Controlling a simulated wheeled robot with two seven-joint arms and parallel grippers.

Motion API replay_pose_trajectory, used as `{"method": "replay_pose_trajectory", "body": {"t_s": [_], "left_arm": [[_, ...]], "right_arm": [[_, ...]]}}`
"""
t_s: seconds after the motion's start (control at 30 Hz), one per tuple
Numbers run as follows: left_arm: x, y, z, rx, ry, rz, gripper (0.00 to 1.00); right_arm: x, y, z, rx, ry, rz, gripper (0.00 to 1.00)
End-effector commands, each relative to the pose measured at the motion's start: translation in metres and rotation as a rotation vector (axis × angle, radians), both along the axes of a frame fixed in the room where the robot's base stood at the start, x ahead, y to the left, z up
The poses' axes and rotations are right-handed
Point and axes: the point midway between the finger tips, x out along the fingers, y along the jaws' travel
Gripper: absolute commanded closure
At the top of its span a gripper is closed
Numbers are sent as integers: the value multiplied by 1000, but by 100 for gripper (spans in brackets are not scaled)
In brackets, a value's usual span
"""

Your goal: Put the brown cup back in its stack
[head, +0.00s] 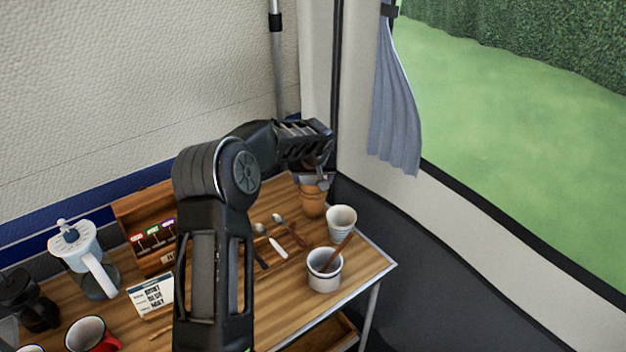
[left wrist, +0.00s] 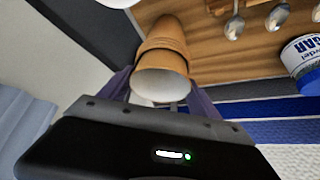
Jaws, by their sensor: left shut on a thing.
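My left gripper (head: 314,180) reaches over the back right part of the wooden table and points down. It is shut on the brown cup (left wrist: 162,84), which has a pale inside, and the fingers sit on both sides of its rim. The stack of brown cups (head: 312,202) stands upright below the gripper. In the left wrist view, the held cup lines up with the stack (left wrist: 170,32) and looks nested in its top; how deep it sits I cannot tell. The gripper partly hides the top of the stack in the head view. My right gripper is not in view.
A pale cup stack (head: 341,220) stands right of the brown stack. A white pot (head: 324,276) with a wooden utensil is nearer the front edge. Spoons (head: 277,247) lie to the left. A wooden tea box (head: 150,205), a pitcher (head: 98,276) and a sign (head: 151,296) stand farther left.

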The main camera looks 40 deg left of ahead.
Motion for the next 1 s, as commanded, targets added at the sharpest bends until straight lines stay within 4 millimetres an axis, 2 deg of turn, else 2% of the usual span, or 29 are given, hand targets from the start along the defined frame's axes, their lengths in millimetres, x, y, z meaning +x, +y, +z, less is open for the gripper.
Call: {"method": "replay_pose_trajectory", "body": {"t_s": [0.03,0.2,0.23,0.47,0.77,1.0], "left_arm": [[-2,-1,-8,-4,7,0,65],[-2,-2,-10,-6,12,0,65],[-3,-2,-10,-7,12,0,27],[-3,-2,-11,-8,14,0,8],[-2,-1,-6,-5,8,0,6],[-2,-1,11,-5,7,1,6]], "right_arm": [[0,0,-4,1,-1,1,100],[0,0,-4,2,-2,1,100],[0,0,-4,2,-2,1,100],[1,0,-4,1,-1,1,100],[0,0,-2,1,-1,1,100],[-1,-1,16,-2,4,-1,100]]}}
